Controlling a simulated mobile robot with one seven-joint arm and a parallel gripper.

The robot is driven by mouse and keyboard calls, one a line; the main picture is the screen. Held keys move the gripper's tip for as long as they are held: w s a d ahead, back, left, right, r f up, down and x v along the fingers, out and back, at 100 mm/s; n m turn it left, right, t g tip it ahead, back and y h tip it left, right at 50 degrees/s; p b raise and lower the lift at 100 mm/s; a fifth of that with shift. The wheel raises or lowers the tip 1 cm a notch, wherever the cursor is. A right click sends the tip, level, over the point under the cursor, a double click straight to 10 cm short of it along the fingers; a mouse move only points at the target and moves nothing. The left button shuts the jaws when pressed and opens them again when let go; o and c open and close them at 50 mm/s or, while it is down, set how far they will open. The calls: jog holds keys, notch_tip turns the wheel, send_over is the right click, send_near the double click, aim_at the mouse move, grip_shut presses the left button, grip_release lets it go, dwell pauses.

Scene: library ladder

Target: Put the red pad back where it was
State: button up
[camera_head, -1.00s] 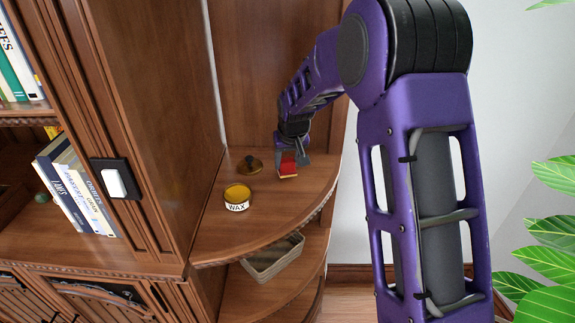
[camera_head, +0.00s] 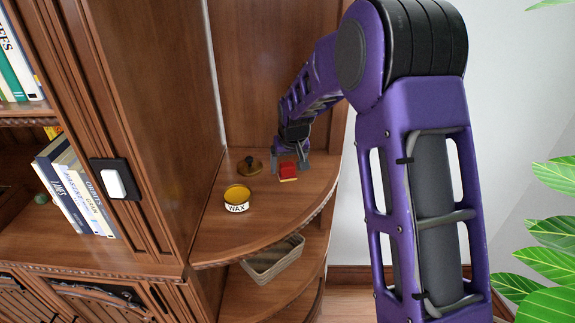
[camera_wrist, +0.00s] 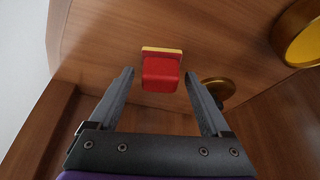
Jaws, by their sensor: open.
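The red pad (camera_head: 287,170), a red block with a yellow layer along one side, rests on the rounded corner shelf (camera_head: 255,232). In the wrist view the red pad (camera_wrist: 161,72) lies just beyond the fingertips, centred between their lines. My gripper (camera_wrist: 160,82) is open and empty, its two grey fingers apart. In the head view my gripper (camera_head: 290,160) is just behind the pad, low over the shelf. The fingers do not touch the pad as far as I can see.
An open wax tin (camera_head: 237,200) stands left and in front of the pad. A brass lid with a knob (camera_head: 249,166) lies close to the left of my gripper. A wicker basket (camera_head: 272,262) sits on the shelf below. A tall wooden panel borders the left.

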jog(key=a+p+v, duration=0.1)
jog(key=v, duration=1.1)
jog(key=shift+d+r, duration=0.15)
jog(key=shift+d, duration=0.3)
